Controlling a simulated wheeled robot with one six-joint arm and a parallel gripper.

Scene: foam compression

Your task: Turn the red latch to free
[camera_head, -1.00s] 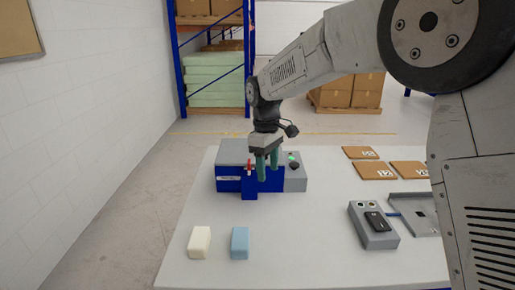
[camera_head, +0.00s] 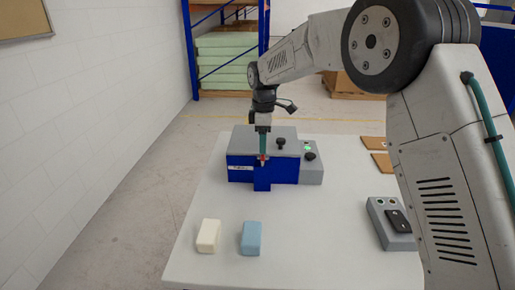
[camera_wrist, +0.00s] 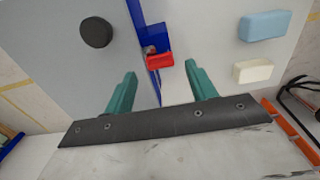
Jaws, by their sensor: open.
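The red latch (camera_head: 262,158) sits on the front edge of the blue and grey box (camera_head: 235,171). In the wrist view the red latch (camera_wrist: 159,61) shows beside the blue front plate (camera_wrist: 141,20), ahead of the fingertips and roughly midway between them. My gripper (camera_head: 263,150) is above the latch in the head view, with its green fingers seen edge-on. In the wrist view my gripper (camera_wrist: 162,82) is open, its fingers wide apart with nothing between them. Whether a fingertip touches the latch cannot be told.
A black knob (camera_head: 281,143) stands on the box lid. A grey control unit with a green light (camera_head: 308,148) adjoins the box. A cream block (camera_head: 208,236) and a blue block (camera_head: 251,238) lie in front. A grey switch box (camera_head: 391,222) is at right.

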